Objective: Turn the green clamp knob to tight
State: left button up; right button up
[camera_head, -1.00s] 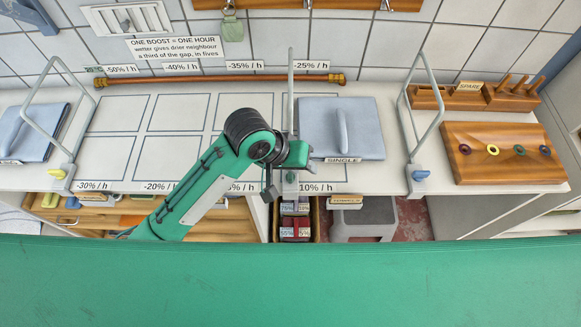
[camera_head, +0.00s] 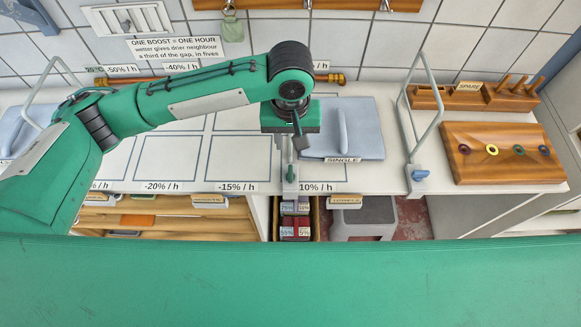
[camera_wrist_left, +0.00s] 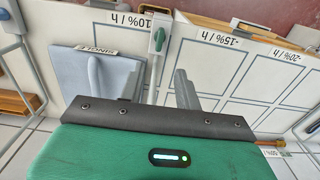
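The green clamp knob (camera_head: 290,173) sits on the middle clamp at the front edge of the counter. It also shows in the left wrist view (camera_wrist_left: 158,40), at the foot of a grey upright rail. My left gripper (camera_head: 290,146) points down above the counter, just behind the knob and apart from it. My right gripper is in neither view.
A blue-grey pad marked SINGLE (camera_head: 368,143) lies right of the middle clamp. A right clamp with a blue knob (camera_head: 420,175) and a wooden board with coloured rings (camera_head: 500,170) stand farther right. My left arm hides the counter's left part.

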aim_at(291, 171)
pick_arm(q)
notch_tip(291, 171, down, 14)
jog(key=p, duration=0.3)
jog(key=shift+r, duration=0.25)
jog(key=shift+c, duration=0.4)
grip_shut()
